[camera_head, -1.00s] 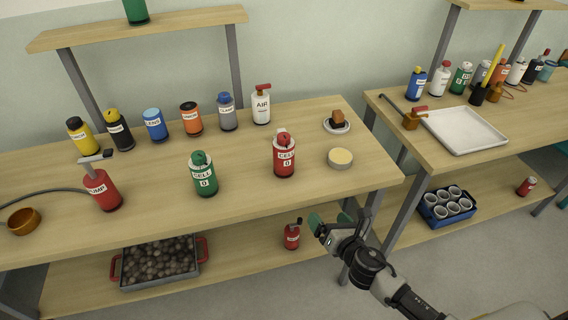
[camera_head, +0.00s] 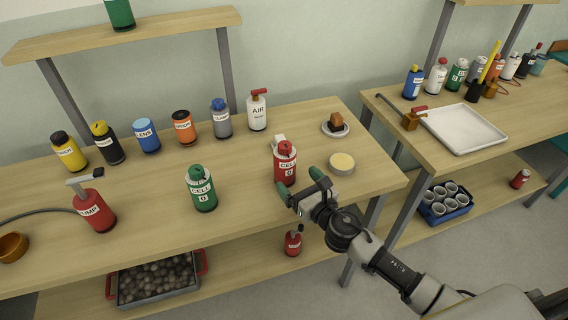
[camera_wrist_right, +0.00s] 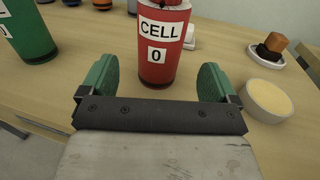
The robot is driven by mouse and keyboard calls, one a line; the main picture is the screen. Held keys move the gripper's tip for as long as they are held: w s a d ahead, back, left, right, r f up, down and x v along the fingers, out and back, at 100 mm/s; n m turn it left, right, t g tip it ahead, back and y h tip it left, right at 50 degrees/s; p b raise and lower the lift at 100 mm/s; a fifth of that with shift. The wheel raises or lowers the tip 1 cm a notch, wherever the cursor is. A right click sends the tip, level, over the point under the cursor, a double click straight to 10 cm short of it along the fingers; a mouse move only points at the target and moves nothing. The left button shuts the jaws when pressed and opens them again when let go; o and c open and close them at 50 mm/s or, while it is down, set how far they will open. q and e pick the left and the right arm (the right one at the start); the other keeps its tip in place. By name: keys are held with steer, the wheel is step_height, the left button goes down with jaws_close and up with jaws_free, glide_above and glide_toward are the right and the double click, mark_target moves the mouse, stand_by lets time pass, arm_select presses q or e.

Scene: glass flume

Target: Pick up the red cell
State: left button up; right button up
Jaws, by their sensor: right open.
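The red cell (camera_head: 285,165) stands upright on the left table, with a white label reading CELL 0. In the right wrist view the red cell (camera_wrist_right: 165,45) stands just ahead of the gap between my right gripper's green fingertips. My right gripper (camera_head: 301,183) is open and empty at the table's front edge, just in front of the red cell. In the wrist view its fingers (camera_wrist_right: 158,82) are spread on either side of the cell's lower part. My left gripper is not in view.
A green cell (camera_head: 202,188) stands left of the red cell; a round pale-topped tin (camera_head: 342,163) stands close at its right. A red pump bottle (camera_head: 94,208) is further left. Several bottles line the back, including a white AIR bottle (camera_head: 257,112). A shelf lies below.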

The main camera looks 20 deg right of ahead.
mark_target(291, 173)
steer(key=x, duration=0.6)
steer(key=shift+w+a+f, duration=0.1)
steer(key=shift+w, duration=0.2)
steer(key=c, duration=1.1)
